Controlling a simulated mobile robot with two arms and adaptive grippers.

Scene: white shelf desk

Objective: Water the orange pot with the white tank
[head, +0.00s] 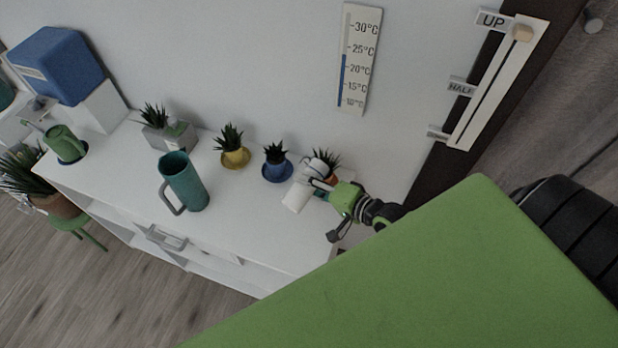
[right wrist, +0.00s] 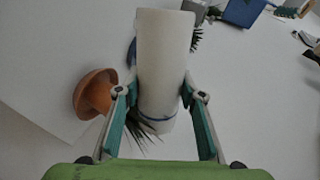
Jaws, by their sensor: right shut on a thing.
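My right gripper (head: 318,184) is shut on the white tank (head: 296,197), at the right end of the white desk. In the right wrist view the white tank (right wrist: 163,60) is a pale cylinder with a thin blue band near its lower end, between the two fingers (right wrist: 158,95). The orange pot (right wrist: 97,93) is left of the tank there, beside the left finger and apart from the tank. Dark spiky leaves show below the tank. In the head view the orange pot is mostly hidden by the gripper and tank. No water shows. My left gripper is out of view.
A blue pot (head: 277,171), a yellow pot (head: 236,158) and a grey planter (head: 170,137) stand along the back of the white desk (head: 235,222). A tall teal jug (head: 186,184) stands near the front edge. A green can (head: 65,143) is at the left.

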